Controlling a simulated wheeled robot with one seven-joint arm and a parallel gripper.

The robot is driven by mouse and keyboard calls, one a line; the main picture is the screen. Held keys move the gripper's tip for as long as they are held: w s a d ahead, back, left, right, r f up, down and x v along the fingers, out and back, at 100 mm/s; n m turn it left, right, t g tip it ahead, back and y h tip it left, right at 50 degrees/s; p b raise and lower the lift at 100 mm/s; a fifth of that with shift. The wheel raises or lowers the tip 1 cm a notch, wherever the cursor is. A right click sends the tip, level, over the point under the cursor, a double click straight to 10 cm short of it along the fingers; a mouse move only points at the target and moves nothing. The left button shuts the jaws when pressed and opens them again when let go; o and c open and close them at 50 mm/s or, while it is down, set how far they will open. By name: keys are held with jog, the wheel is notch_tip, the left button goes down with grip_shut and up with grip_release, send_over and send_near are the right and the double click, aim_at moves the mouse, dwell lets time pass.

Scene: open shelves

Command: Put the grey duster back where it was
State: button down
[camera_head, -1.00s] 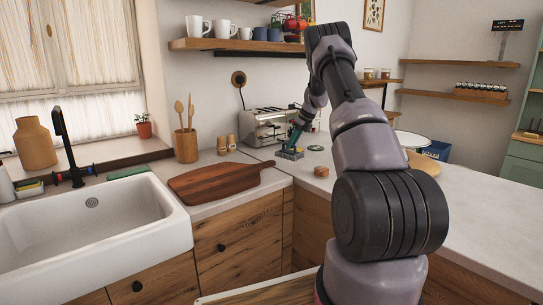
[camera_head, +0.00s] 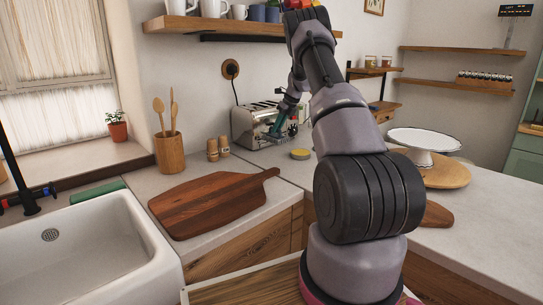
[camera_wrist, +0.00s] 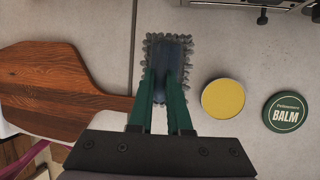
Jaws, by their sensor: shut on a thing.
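The grey duster (camera_wrist: 169,60), with a fuzzy grey fringe around a dark blue-grey middle, is between my green fingertips in the wrist view. My gripper (camera_wrist: 165,88) is shut on it and partly covers it. It appears over the pale countertop, but I cannot tell whether it touches. In the head view my gripper (camera_head: 284,122) is in front of the toaster, partly behind my arm. The duster is hard to make out there.
An open yellow tin (camera_wrist: 223,99) and its green balm lid (camera_wrist: 286,112) lie right of the duster. A wooden cutting board (camera_wrist: 58,88) lies to the left. The toaster (camera_head: 252,124) stands behind. A white cake stand (camera_head: 424,142) is on the right counter.

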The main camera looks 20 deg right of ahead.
notch_tip(320, 180, down, 10)
jog(key=shift+r, duration=0.25)
jog(key=shift+f, duration=0.1)
jog(key=c, duration=0.9)
grip_release()
jog(key=shift+o, duration=0.2)
